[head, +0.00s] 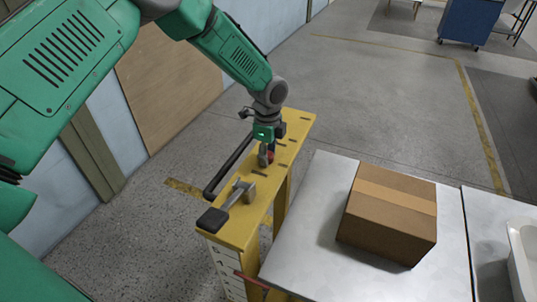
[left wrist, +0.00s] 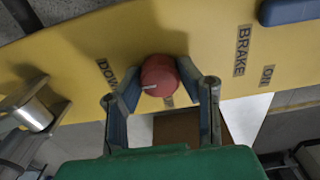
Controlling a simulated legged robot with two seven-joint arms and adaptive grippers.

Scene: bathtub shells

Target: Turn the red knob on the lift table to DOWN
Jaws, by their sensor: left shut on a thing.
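The red knob (left wrist: 160,75) sits on the yellow panel (left wrist: 60,60) of the lift table. A white mark on the knob points to the lower left in the left wrist view. The DOWN label (left wrist: 105,73) is left of the knob, partly covered by a finger. Another label below the knob is mostly hidden. My left gripper (left wrist: 157,84) is shut on the knob, one finger on each side. In the head view my left gripper (head: 266,154) reaches down onto the yellow panel (head: 297,124), and a little of the red knob (head: 271,156) shows. My right gripper is out of view.
A lever with a black grip (head: 212,218) and a dark bar (head: 230,163) are on the panel near the gripper. A BRAKE label (left wrist: 242,50) is right of the knob. A cardboard box (head: 385,225) stands on the metal tabletop (head: 310,225). A white tub (head: 525,250) is at right.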

